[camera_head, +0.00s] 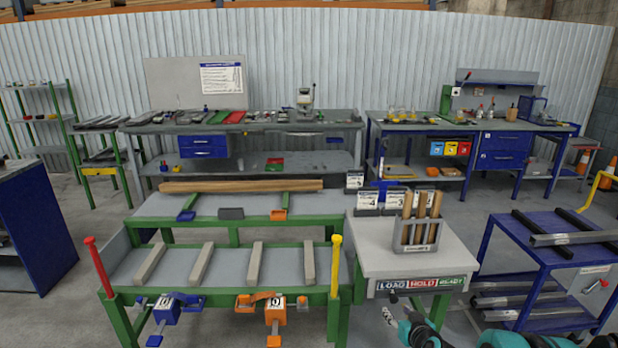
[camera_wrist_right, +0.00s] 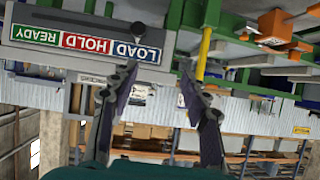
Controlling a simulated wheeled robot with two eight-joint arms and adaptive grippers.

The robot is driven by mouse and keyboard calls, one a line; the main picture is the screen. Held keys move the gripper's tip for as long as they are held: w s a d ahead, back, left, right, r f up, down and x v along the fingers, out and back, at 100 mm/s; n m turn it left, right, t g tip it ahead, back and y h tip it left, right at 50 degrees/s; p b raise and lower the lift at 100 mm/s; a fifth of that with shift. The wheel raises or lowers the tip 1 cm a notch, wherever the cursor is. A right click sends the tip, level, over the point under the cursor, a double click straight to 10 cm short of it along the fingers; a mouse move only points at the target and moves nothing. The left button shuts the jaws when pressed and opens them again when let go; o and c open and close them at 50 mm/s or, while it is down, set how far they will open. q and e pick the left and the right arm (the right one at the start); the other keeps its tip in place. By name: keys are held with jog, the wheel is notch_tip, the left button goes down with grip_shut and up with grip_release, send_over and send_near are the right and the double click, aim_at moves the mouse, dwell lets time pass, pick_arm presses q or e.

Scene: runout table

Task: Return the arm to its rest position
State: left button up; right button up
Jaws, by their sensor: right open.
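My right gripper (camera_head: 389,306) is low in the head view, in front of the grey stand with the LOAD, HOLD and READY label (camera_head: 421,284). Its teal arm comes up from the bottom edge. In the right wrist view, which appears upside down, the two dark fingers of this gripper (camera_wrist_right: 158,75) are spread apart with nothing between them. The same label (camera_wrist_right: 92,43) shows beyond the fingers. My left gripper is in neither view.
A green runout table (camera_head: 221,310) with a red post (camera_head: 98,267), a yellow post (camera_head: 335,265) and two vises stands left of the gripper. A wooden-stick holder (camera_head: 417,236) sits on the stand. A blue cart (camera_head: 546,265) is to the right.

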jog(key=s+a+r+g, duration=0.3)
jog(key=s+a+r, duration=0.6)
jog(key=s, duration=0.4)
jog(key=s+a+g, duration=0.2)
jog(key=s, duration=1.6)
jog(key=shift+a+f+g+h, duration=0.2)
jog(key=shift+f+g+h, duration=0.05)
jog(key=shift+g+h, duration=0.05)
